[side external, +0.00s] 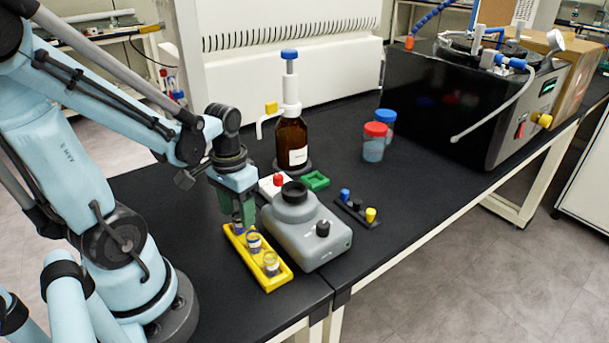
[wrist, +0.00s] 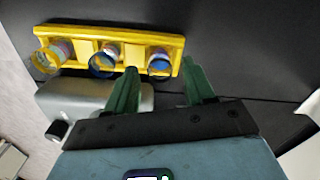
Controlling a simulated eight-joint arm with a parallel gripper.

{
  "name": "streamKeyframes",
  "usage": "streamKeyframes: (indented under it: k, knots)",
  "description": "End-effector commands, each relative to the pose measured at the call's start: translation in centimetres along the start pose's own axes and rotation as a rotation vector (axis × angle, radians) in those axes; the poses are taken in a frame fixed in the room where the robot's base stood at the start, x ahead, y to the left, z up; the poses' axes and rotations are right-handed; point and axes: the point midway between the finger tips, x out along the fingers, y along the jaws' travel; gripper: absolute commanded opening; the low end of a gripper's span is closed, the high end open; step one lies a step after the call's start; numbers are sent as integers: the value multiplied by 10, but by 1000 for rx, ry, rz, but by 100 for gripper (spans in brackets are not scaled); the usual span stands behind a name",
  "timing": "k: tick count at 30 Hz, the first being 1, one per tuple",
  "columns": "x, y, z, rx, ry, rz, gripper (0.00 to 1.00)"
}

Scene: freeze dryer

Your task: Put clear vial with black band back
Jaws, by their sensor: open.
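A yellow rack (side external: 278,282) stands on the black bench beside the arm, and it also shows in the wrist view (wrist: 82,36). It holds three clear vials in a row: a near one (side external: 271,264), a middle one (side external: 254,242) and one at the far end (wrist: 160,62). Their bands are too small to tell which is black. My gripper (side external: 240,218) is low over the rack's far end, pointing down. In the wrist view its green fingers (wrist: 160,70) are apart, on either side of the far-end vial, which they partly hide in the side view.
A grey mixer (side external: 308,235) stands close right of the rack. Behind are a brown bottle (side external: 291,145) and a green holder (side external: 316,180). A black strip with coloured caps (side external: 357,211) lies right. Red- and blue-lidded jars (side external: 374,146) stand farther back. The front right bench is clear.

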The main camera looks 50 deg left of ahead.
Motion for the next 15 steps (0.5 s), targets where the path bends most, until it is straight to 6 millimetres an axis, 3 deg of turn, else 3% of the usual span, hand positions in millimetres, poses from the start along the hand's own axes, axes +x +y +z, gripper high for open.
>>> streamKeyframes:
  k: [15]
  knots:
    - [-56, 0, 1, 0, 0, 0, 53]
